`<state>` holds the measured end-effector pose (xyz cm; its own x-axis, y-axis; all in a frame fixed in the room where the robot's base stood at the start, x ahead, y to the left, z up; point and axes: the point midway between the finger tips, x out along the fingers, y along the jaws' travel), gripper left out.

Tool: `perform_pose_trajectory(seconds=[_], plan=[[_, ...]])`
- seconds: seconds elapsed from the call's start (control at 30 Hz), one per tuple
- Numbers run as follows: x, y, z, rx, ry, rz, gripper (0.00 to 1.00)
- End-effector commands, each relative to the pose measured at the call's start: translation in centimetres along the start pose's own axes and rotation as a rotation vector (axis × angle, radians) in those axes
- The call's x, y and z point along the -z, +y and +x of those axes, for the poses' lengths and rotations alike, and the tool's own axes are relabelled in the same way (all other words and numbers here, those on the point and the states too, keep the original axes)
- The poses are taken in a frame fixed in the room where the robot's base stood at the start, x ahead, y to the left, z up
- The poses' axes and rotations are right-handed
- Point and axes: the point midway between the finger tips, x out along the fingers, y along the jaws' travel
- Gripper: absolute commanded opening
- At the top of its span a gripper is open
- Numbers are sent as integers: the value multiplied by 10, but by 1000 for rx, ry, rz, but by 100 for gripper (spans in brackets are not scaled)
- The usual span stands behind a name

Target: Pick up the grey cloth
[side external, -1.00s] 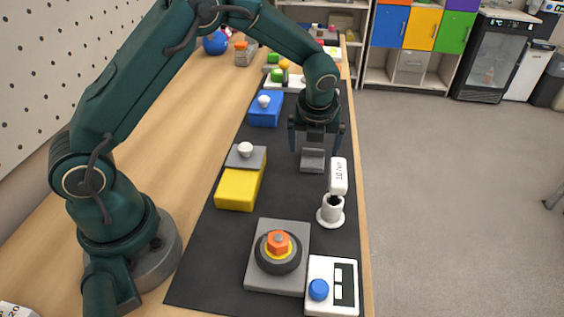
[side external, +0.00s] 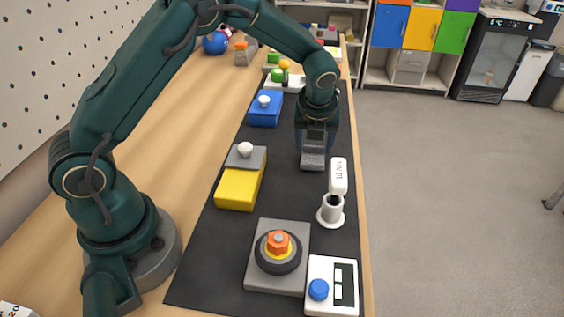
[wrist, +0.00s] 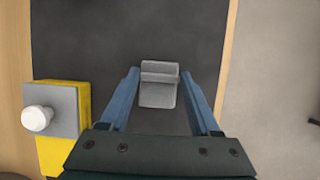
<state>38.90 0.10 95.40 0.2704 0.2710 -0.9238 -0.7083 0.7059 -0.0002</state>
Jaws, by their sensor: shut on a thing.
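The grey cloth (side external: 312,161) is a small folded piece with a raised ridge, at the right side of the black mat, behind the white cup. My gripper (side external: 312,150) points down over it and is shut on it. In the wrist view the cloth (wrist: 159,94) lies between the two blue-grey fingers of my gripper (wrist: 159,74). Its lower part shows below the fingers in the side view. I cannot tell whether it is clear of the mat.
A yellow block (side external: 238,189) with a grey top and white knob is to the left. A blue box (side external: 265,110) stands behind. An orange-knobbed device (side external: 278,248) and a blue-button panel (side external: 320,290) are nearer.

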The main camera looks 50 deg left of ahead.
Motion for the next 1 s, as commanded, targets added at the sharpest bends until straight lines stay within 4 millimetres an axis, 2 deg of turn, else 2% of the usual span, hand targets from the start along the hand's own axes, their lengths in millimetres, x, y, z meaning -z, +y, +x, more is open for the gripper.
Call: perform_pose_trajectory(seconds=[0.23, 0.6, 0.7, 0.8, 1.0], plan=[[-16, 3, -35, 3, -4, -4, 2], [-50, 79, -67, 0, -3, -9, 2], [-56, 94, -75, 0, -2, -7, 2], [-61, 104, -79, -1, -1, -5, 2], [-65, 113, -84, 0, -1, 0, 2]])
